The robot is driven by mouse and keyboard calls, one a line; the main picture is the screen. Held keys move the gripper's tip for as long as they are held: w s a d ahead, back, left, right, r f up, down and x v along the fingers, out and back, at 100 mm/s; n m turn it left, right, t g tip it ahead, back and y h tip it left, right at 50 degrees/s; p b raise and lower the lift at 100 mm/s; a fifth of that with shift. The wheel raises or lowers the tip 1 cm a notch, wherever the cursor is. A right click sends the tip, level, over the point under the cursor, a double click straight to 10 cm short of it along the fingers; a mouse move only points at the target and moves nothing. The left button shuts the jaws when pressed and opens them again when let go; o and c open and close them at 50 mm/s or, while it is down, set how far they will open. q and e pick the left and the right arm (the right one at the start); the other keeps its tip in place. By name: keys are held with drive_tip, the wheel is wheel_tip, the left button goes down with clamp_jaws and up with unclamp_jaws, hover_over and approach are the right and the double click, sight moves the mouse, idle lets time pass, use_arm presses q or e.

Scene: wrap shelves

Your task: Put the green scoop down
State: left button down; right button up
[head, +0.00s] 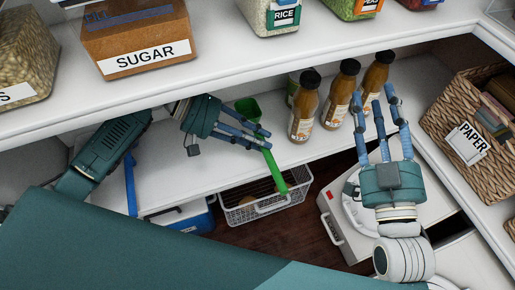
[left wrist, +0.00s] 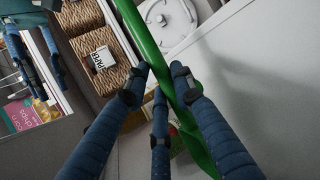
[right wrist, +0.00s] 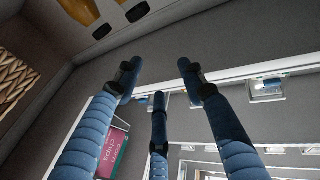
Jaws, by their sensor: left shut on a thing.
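The green scoop (head: 274,168) is in my left gripper (head: 262,138), which is shut on its handle over the front part of the middle shelf (head: 180,160). Its cup end points up and back, and its handle end hangs over the shelf's front edge. In the left wrist view the green scoop (left wrist: 142,32) runs between the fingers of my left gripper (left wrist: 160,90). I cannot tell whether it touches the shelf. My right gripper (head: 385,110) is open and empty, right of the bottles; its spread fingers also show in the right wrist view (right wrist: 160,85).
Several orange-brown bottles (head: 303,110) stand on the shelf right of the scoop. A wicker basket labelled PAPER (head: 450,120) is at the right. A wire basket (head: 265,208) and a white appliance (head: 340,225) are below. The shelf left of the bottles has bare room.

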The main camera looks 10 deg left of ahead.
use_arm(q)
drive_tip(key=shift+f, duration=0.25)
wheel_tip(320, 180, down, 3)
drive_tip(key=shift+f+b, duration=0.1)
drive_tip(key=shift+b, duration=0.8)
drive_tip(key=shift+w+a+f+b, duration=0.1)
drive_tip(key=shift+w+f+b, duration=0.05)
drive_tip(key=shift+f+b, duration=0.15)
use_arm(e)
drive_tip(key=s+r+t+y, duration=0.2)
drive_tip(key=s+r+t, duration=0.4)
drive_tip(key=r, duration=0.5)
drive_tip(key=shift+s+d+r+t+y, duration=0.2)
drive_tip(key=shift+s+r+t+y, duration=0.15)
drive_tip(key=shift+s, duration=0.1)
use_arm(q)
drive_tip(key=c, duration=1.7)
unclamp_jaws()
drive_tip(key=shift+c, duration=0.2)
use_arm(e)
drive_tip(key=shift+w+f, duration=0.1)
use_arm(q)
drive_tip(key=shift+r, duration=0.15)
